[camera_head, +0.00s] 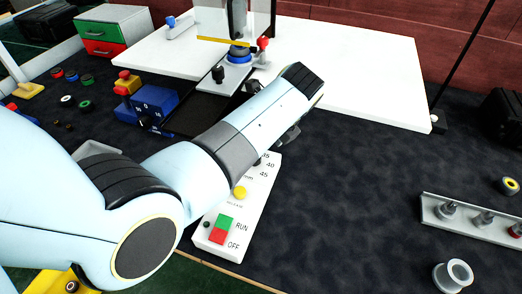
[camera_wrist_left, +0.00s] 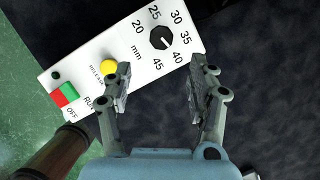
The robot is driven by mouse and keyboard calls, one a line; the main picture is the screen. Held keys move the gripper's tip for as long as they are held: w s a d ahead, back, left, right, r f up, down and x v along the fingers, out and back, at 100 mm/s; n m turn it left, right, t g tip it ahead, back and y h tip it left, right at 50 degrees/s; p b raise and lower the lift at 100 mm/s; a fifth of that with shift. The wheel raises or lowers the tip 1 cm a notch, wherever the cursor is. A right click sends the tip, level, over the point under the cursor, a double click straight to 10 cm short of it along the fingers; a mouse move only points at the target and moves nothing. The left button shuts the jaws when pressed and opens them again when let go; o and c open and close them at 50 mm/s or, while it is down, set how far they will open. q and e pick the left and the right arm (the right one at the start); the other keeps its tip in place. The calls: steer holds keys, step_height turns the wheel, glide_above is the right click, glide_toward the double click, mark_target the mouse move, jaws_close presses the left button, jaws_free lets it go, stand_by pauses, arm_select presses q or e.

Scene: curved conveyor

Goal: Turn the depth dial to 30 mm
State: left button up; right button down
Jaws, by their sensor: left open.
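The depth dial (camera_wrist_left: 162,38) is a round black knob on a white control panel (camera_wrist_left: 118,58), ringed by numbers from 20 to 45 mm. A light pointer mark on it seems to face the 40 side, but it is small. My left gripper (camera_wrist_left: 163,76) is open and empty, its fingers apart just short of the dial in the wrist view. In the head view the panel (camera_head: 225,212) lies under my left arm, which hides most of the dial and scale. Only a bit of my left gripper (camera_head: 290,136) shows there. My right gripper is not in view.
The panel also has a yellow release button (camera_wrist_left: 108,67) and a green and red RUN/OFF switch (camera_head: 221,228). A blue box (camera_head: 150,108) and a white table (camera_head: 350,65) with a machine stand beyond. A grey rack (camera_head: 465,220) is at the right; dark mat between is clear.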

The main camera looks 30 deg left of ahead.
arm_select(q)
steer(key=x, duration=0.3)
steer(key=shift+a+f, duration=0.2)
steer(key=shift+f, duration=0.1)
steer(key=shift+b+x, duration=0.45)
steer(key=shift+x, duration=0.6)
steer(key=b+x, duration=0.1)
steer(key=x, duration=0.2)
steer(key=shift+w+f, duration=0.15)
steer(key=shift+f, duration=0.1)
steer(key=c, duration=0.4)
steer(key=shift+c, duration=0.9)
steer(key=c, duration=0.5)
steer(key=shift+c, duration=0.3)
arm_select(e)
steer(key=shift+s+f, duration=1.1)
